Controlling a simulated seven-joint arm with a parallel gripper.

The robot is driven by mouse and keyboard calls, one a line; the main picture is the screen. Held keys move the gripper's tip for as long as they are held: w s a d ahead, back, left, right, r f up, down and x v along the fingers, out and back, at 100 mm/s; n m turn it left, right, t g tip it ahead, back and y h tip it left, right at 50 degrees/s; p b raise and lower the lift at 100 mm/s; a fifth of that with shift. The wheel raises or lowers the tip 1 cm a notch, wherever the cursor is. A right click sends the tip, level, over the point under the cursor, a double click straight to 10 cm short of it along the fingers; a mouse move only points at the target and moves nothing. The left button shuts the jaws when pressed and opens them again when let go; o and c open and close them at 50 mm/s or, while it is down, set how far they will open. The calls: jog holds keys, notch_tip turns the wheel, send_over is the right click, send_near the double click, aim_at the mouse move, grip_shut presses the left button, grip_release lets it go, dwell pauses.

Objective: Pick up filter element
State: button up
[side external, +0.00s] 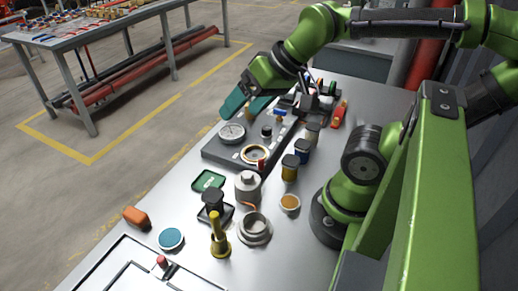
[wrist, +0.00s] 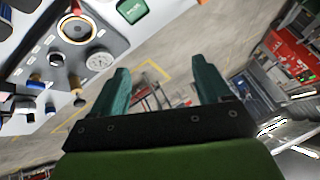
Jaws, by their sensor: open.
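My gripper (side external: 246,104) is open and empty, held above the table's far left edge, near the dark gauge panel. In the wrist view its two teal fingers (wrist: 165,78) are wide apart with only floor between them. I cannot tell for sure which part is the filter element. Candidates in the side view are a grey capped cylinder (side external: 248,186) and a small round piece with an orange top (side external: 290,203), both standing on the table nearer the camera, well apart from my gripper. A metal ring-shaped housing (side external: 254,230) stands near them.
The dark panel (side external: 226,153) carries a gauge (side external: 232,132) and a brass ring. Capped bottles (side external: 290,168), a brass nozzle (side external: 219,240), a teal disc (side external: 171,239), an orange block (side external: 136,216) and a green tray (side external: 208,180) crowd the table. Floor lies beyond its left edge.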

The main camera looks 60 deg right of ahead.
jog(key=shift+o, duration=0.2)
jog(key=n+g+h, duration=0.2)
jog(key=n+g, duration=0.3)
jog(key=g, duration=0.2)
send_over(313, 126)
notch_tip(313, 126, down, 4)
notch_tip(313, 126, down, 17)
jog(key=shift+r, duration=0.1)
jog(key=c, duration=1.1)
